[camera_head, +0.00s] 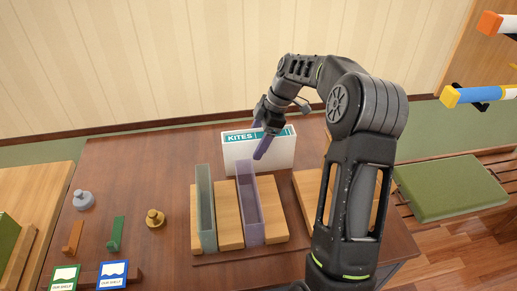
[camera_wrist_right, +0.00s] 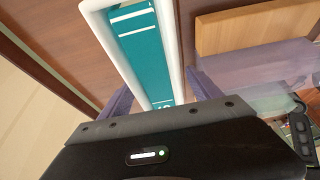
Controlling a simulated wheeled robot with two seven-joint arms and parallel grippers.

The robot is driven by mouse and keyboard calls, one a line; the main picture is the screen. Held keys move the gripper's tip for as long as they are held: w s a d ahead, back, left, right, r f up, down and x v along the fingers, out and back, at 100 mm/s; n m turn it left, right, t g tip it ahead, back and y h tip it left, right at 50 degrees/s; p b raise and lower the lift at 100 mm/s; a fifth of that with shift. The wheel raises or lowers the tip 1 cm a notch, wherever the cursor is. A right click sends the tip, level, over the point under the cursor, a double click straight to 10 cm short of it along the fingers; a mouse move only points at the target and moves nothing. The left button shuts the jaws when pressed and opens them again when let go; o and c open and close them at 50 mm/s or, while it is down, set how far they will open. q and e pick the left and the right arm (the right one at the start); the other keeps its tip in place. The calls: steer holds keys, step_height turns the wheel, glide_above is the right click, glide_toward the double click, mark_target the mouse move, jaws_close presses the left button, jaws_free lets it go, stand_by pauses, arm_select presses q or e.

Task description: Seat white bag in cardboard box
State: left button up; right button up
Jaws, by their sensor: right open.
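A white boxy item with a teal band lettered KITES (camera_head: 243,160) stands upright at the back of the brown table. It also shows in the wrist view, its white rim and teal face (camera_wrist_right: 147,55) running up between my fingers. My right gripper (camera_head: 260,140) is at the top of this item, its purple fingers open. In the wrist view the two fingertips (camera_wrist_right: 160,94) are on either side of it; contact cannot be told. My left gripper is not in view.
A translucent grey-green trough (camera_head: 206,210) and a purple trough (camera_head: 249,205) stand among wooden blocks in front. Pegs, a brass knob (camera_head: 155,219) and two small cards (camera_head: 112,275) are at left. A green cushion (camera_head: 450,187) lies on a bench at right.

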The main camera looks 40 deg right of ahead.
steer(key=shift+x, duration=0.95)
steer(key=shift+r, duration=0.1)
jaws_close()
step_height(320, 180, up, 9)
steer(key=shift+r+b, duration=0.25)
steer(key=shift+b, duration=0.7)
steer(key=shift+r, duration=0.25)
stand_by(0.7)
